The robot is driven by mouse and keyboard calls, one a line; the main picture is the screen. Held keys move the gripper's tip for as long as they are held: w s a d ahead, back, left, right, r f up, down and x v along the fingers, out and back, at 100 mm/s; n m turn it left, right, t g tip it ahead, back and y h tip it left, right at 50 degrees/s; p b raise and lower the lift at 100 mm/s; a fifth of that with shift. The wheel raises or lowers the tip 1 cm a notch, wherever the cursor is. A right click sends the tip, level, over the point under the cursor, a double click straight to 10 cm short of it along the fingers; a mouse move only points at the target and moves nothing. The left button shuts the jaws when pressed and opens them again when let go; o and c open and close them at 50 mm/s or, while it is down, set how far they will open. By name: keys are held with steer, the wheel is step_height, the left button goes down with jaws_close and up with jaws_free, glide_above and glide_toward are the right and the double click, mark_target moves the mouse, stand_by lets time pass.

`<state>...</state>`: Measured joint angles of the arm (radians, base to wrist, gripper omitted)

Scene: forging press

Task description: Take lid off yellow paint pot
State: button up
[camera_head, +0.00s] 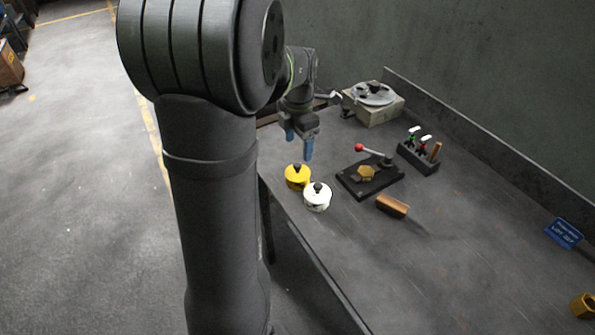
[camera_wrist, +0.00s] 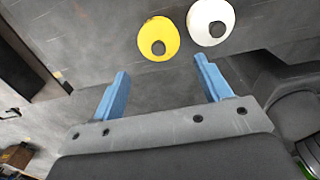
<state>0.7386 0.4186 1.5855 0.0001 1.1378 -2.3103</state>
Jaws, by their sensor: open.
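The yellow paint pot (camera_head: 293,181) stands near the bench's left edge in the head view. A lid with a dark round knob (camera_head: 297,167) is on top of it. In the wrist view the yellow pot (camera_wrist: 158,39) is beyond the fingertips, near the top centre. A white paint pot (camera_head: 317,198) stands close beside it, also with a dark-knobbed lid; it shows in the wrist view (camera_wrist: 211,21). My gripper (camera_head: 299,148) has blue fingers, spread apart and empty, above and just behind the yellow pot. The fingers (camera_wrist: 160,75) touch neither pot.
A black fixture (camera_head: 370,178) with a red-knobbed lever stands right of the pots. A brown block (camera_head: 392,206), a tool holder (camera_head: 418,158) and a turntable-like device (camera_head: 373,105) are on the bench (camera_head: 440,250). The front of the bench is mostly clear.

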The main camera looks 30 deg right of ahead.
mark_target(297, 164)
step_height(297, 164, down, 9)
steer(key=shift+w+r, duration=0.15)
steer(key=shift+r, duration=0.05)
steer(key=c, duration=1)
